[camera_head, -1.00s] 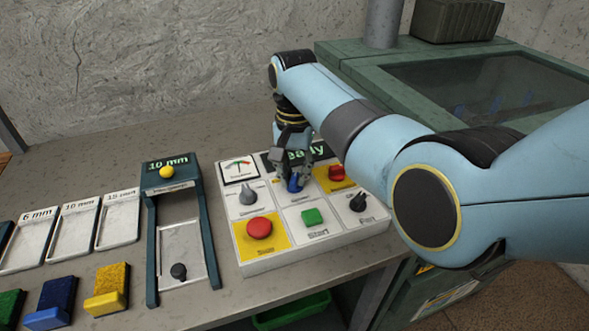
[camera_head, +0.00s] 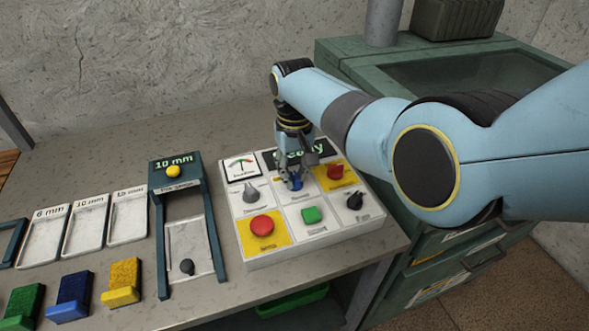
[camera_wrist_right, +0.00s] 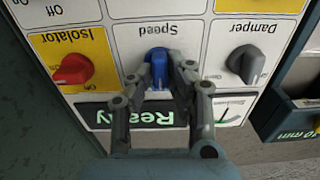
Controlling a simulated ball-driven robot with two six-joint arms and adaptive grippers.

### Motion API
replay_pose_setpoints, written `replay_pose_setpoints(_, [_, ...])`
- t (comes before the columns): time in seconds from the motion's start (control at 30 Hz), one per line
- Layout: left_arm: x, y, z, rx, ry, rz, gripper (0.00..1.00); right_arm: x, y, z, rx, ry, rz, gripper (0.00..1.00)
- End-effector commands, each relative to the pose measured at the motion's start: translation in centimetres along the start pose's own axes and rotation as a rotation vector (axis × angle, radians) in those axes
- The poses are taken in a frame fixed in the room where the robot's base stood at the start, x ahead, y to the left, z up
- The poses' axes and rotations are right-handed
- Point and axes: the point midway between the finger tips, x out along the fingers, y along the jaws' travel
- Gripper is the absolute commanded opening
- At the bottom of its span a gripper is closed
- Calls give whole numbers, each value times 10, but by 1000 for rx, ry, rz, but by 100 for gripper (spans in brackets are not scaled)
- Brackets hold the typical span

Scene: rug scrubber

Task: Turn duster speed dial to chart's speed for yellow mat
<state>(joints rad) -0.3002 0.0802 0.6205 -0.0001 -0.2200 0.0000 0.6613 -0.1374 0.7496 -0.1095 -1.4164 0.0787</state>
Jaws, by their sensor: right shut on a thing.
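The blue speed dial (camera_head: 297,184) sits in the top middle square of the white control panel (camera_head: 280,254). My right gripper (camera_head: 292,180) comes down over it from behind and partly hides it. In the right wrist view the blue knob (camera_wrist_right: 157,62) is between the fingers of my right gripper (camera_wrist_right: 157,74), under the upside-down word "Speed". The fingers are shut on the knob. I cannot read its setting. A yellow mat piece (camera_head: 122,283) lies on the table at the left. No speed chart can be made out. My left gripper is not in view.
The panel also has a grey damper knob (camera_wrist_right: 246,63), a red isolator knob (camera_wrist_right: 73,69), a red stop button (camera_head: 262,226), a green start button (camera_head: 311,214) and a black knob (camera_head: 355,200). A gauge frame reading "10 mm" (camera_head: 174,162) stands left of the panel.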

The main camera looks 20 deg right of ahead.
Motion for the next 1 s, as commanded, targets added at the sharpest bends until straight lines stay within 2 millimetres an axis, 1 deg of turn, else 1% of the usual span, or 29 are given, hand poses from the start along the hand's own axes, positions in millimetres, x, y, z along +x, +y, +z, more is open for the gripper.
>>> replay_pose_setpoints(0.43, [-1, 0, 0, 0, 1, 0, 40, -1, 0, -1, -12, 4, 0, 0])
replay_pose_setpoints(0.47, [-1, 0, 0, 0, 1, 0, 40, -1, 0, -1, -12, 4, 0, 17])
replay_pose_setpoints(0.6, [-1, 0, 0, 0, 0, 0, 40, -1, 0, -1, -11, 3, 0, 36])
replay_pose_setpoints(0.63, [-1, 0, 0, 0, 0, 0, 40, -1, 0, -1, -11, 3, 0, 38])
replay_pose_setpoints(0.87, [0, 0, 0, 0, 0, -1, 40, 0, 0, 0, -11, 2, 0, 38])
replay_pose_setpoints(1.0, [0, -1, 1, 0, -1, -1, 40, -8, 0, -1, -11, 4, 0, 38])
